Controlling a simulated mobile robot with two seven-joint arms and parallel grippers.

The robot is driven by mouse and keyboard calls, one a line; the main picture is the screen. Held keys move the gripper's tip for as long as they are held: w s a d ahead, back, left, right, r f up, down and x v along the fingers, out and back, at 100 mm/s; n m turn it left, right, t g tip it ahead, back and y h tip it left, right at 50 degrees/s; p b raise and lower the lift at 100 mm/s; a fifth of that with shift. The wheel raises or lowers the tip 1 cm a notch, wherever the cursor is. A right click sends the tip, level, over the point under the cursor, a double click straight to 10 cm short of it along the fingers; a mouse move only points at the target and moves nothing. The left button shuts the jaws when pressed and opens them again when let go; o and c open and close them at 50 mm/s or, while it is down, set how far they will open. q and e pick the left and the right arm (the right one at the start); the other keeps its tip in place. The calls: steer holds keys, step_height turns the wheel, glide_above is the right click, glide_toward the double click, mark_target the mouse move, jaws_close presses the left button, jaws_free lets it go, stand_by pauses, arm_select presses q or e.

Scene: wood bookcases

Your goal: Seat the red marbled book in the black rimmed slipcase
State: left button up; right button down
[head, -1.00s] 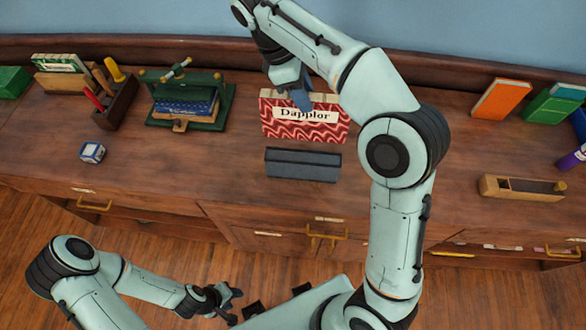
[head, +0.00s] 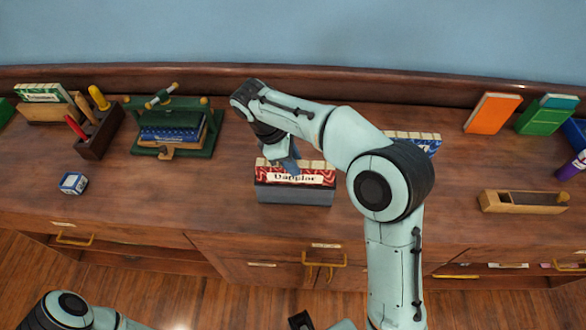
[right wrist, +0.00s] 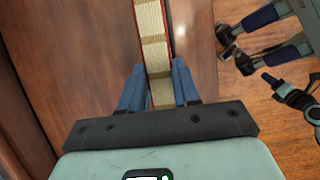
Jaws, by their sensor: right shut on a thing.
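The red marbled book (head: 262,175), with a white "Dapplor" label, stands upright in the head view. Its lower part is hidden behind the front wall of the dark slipcase (head: 295,197), and it looks to be at least partly inside. How deep it sits I cannot tell. My right gripper (head: 287,165) is shut on the book from above. In the right wrist view the pale page edges (right wrist: 153,40) run between my blue fingers (right wrist: 154,88).
A green press (head: 175,135) holding books and a tool holder (head: 100,135) stand left. A small blue-white cube (head: 73,183) lies near the front. A blue book (head: 428,145) is partly behind my right arm.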

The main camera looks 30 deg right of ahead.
step_height(320, 180, down, 3)
steer(key=shift+f, duration=0.2)
steer(key=c, duration=0.7)
jaws_free()
steer(key=shift+c, duration=0.2)
arm_select(q)
steer(key=shift+s+f, duration=0.15)
steer(key=shift+f, duration=0.15)
arm_select(e)
steer(key=shift+r, duration=0.1)
steer(key=p+v, duration=0.2)
steer(key=v, duration=1)
steer(key=shift+w+p, duration=0.1)
steer(key=shift+p, duration=0.3)
arm_select(q)
steer(key=r, duration=0.1)
steer(key=w+r, duration=0.2)
steer(key=r, duration=0.1)
steer(key=shift+f, duration=0.1)
